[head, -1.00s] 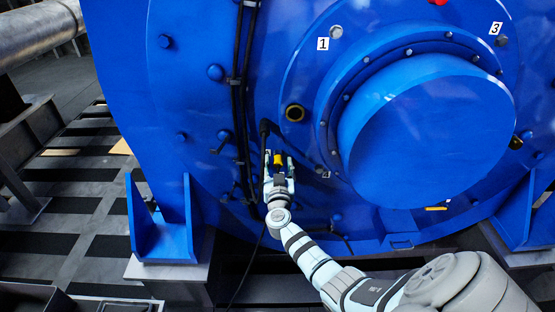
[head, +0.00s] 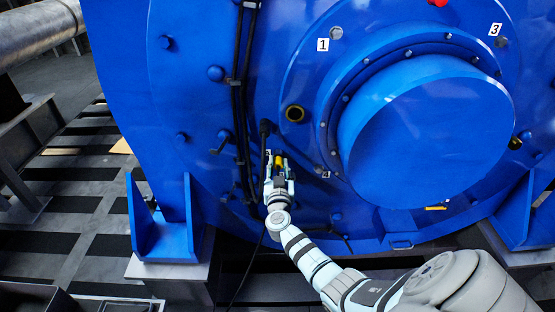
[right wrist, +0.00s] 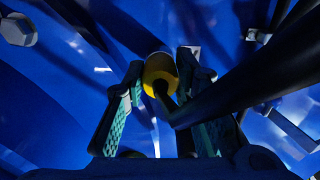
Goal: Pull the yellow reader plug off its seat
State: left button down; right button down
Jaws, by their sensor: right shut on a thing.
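The yellow reader plug (head: 280,161) is at the lower left of the blue motor's end face, left of the big round cover. My right gripper (head: 280,172) has come up from below and is shut on the plug, with a finger on each side. In the right wrist view the plug's round yellow end (right wrist: 157,68) sits between the fingertips of the right gripper (right wrist: 161,82), and a black cable (right wrist: 167,103) leaves it. The plug hides its seat, so I cannot tell whether they touch. My left gripper is not in view.
Black cables (head: 238,95) run down the blue motor housing (head: 190,100) left of the gripper. The round cover (head: 425,135) bulges out to the right. A blue foot bracket (head: 160,225) stands at lower left.

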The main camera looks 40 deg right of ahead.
aim_at(279, 167)
jog(key=shift+p+v, duration=1.65)
jog(key=shift+v, duration=1.05)
